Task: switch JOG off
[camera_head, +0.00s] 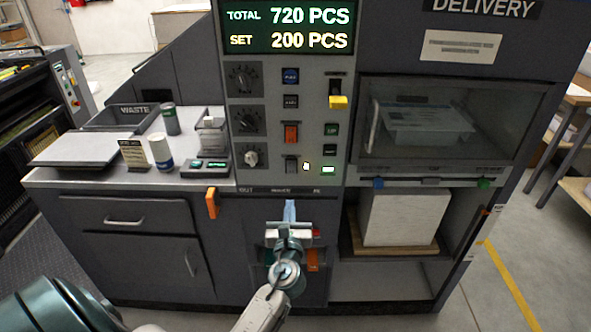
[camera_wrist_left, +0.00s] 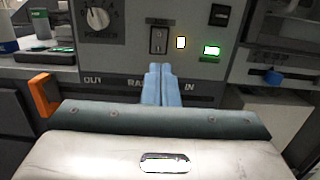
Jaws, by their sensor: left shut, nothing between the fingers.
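The control panel (camera_head: 262,100) fills the middle of the head view; its small labels are too small to read, so I cannot tell which control is marked JOG. A dark rocker switch (camera_head: 291,165) sits low on the panel, with a lit pale lamp (camera_head: 306,166) to its right. The rocker (camera_wrist_left: 158,40) and lamp (camera_wrist_left: 181,43) also show in the left wrist view. My left gripper (camera_head: 289,204) is in front of the cabinet, below that switch. Its blue fingers (camera_wrist_left: 155,72) are together and empty, pointing at the panel. My right gripper is not in view.
Above the rocker is an orange switch (camera_head: 291,133); a yellow-tipped lever (camera_head: 338,102) is upper right. An orange handle (camera_head: 212,203) juts out left of my gripper. A green-lit button (camera_head: 328,169) is right of the lamp.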

